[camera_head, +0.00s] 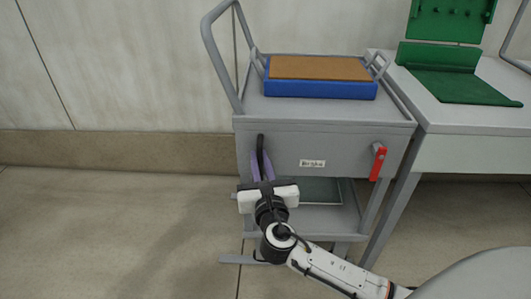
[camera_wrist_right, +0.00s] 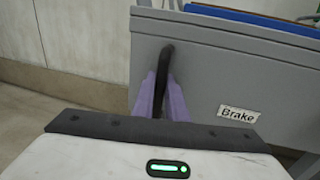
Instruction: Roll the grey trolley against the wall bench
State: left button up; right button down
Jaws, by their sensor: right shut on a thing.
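The grey trolley (camera_head: 335,140) stands in the middle of the head view, with a tall push handle (camera_head: 212,55) at its left. Its right side is very close to the wall bench (camera_head: 470,153); I cannot tell if they touch. A red lever (camera_head: 378,163) hangs downward on the trolley's front, right of a small label, which reads "Brake" in the wrist view (camera_wrist_right: 238,114). My right gripper (camera_head: 262,164) is shut on the upright black bar (camera_wrist_right: 165,62) at the front's left; its purple fingers (camera_wrist_right: 160,97) sit on either side of it. My left gripper is out of view.
A blue tray (camera_head: 320,89) with a brown top lies on the trolley. A green board and mat (camera_head: 455,86) sit on the bench. The pale wall (camera_head: 120,70) runs behind. Floor (camera_head: 110,230) left of the trolley is clear.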

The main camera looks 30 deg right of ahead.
jog(key=shift+s+d, duration=0.1)
jog(key=shift+d, duration=0.1)
jog(key=c, duration=2)
grip_release()
jog(key=shift+d, duration=0.1)
jog(key=shift+c, duration=0.2)
jog(key=shift+s, duration=0.1)
pick_arm(q)
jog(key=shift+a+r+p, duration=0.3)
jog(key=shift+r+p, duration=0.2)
jog(key=shift+p, duration=0.35)
pick_arm(e)
jog(key=v, duration=1)
jog(key=shift+s, duration=0.1)
